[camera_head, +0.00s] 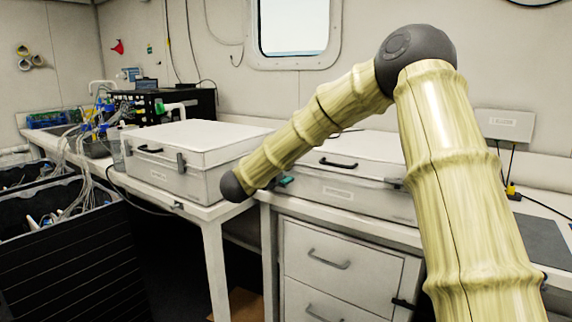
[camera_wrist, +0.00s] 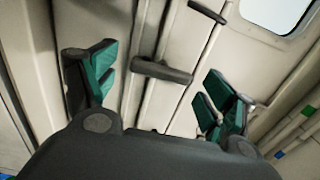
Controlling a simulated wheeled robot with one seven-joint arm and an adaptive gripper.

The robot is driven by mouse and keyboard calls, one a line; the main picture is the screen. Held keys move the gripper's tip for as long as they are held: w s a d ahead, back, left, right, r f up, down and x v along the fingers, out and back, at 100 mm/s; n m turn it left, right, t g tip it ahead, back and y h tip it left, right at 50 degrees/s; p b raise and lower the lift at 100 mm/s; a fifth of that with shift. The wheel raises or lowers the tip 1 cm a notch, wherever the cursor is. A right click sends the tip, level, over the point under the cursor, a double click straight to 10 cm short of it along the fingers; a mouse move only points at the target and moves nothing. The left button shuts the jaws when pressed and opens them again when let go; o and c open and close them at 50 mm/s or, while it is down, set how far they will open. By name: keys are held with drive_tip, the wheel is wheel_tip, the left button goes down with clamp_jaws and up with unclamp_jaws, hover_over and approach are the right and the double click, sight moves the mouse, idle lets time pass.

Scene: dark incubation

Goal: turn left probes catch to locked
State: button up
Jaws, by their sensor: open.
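Two white cases stand on the bench in the head view, the left case (camera_head: 200,140) and the right case (camera_head: 345,190). Their labels are too small to read. My gripper (camera_wrist: 161,64) is open in the wrist view, with its green fingers apart on either side of a dark catch (camera_wrist: 162,72). The catch lies across the seam lines of a pale case front, and neither finger visibly touches it. In the head view a green fingertip (camera_head: 285,181) shows at the left front of the right case, where my arm hides part of the front.
A dark handle (camera_wrist: 207,12) is beyond the catch in the wrist view. White drawers (camera_head: 335,260) are under the bench. Black crates with cables (camera_head: 65,230) stand at the left. A window (camera_head: 295,30) is in the back wall.

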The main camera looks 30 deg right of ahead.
drive_tip(key=v, duration=1.1)
drive_tip(key=shift+a, duration=0.25)
drive_tip(key=shift+s, duration=0.1)
drive_tip(key=s+a+f+n+t+y, duration=0.1)
drive_tip(key=a+f+n+y, duration=0.35)
drive_tip(key=f, duration=0.75)
drive_tip(key=s+a+f+n+t+y, duration=0.2)
drive_tip(key=f+n, duration=0.5)
drive_tip(key=f, duration=0.5)
drive_tip(key=s+a+f+n+t+y, duration=0.1)
drive_tip(key=a+f+n+y, duration=0.3)
drive_tip(key=f, duration=0.8)
drive_tip(key=s+a+f+n+g+y, duration=0.25)
drive_tip(key=s+f+n, duration=0.45)
drive_tip(key=f, duration=0.4)
drive_tip(key=s+a+f+n+g+y, duration=0.1)
drive_tip(key=s+a+f+n+g, duration=0.3)
drive_tip(key=s, duration=0.8)
drive_tip(key=s+d+f+n+g+y, duration=0.1)
drive_tip(key=s+f+n+g, duration=0.1)
drive_tip(key=s+f, duration=0.75)
drive_tip(key=s+a+f+n+g+y, duration=0.2)
drive_tip(key=s+g, duration=0.1)
drive_tip(key=s, duration=1.2)
wheel_tip(320, 180, up, 16)
drive_tip(key=p, duration=1.6)
drive_tip(key=shift+h, duration=0.3)
drive_tip(key=shift+n, duration=0.25)
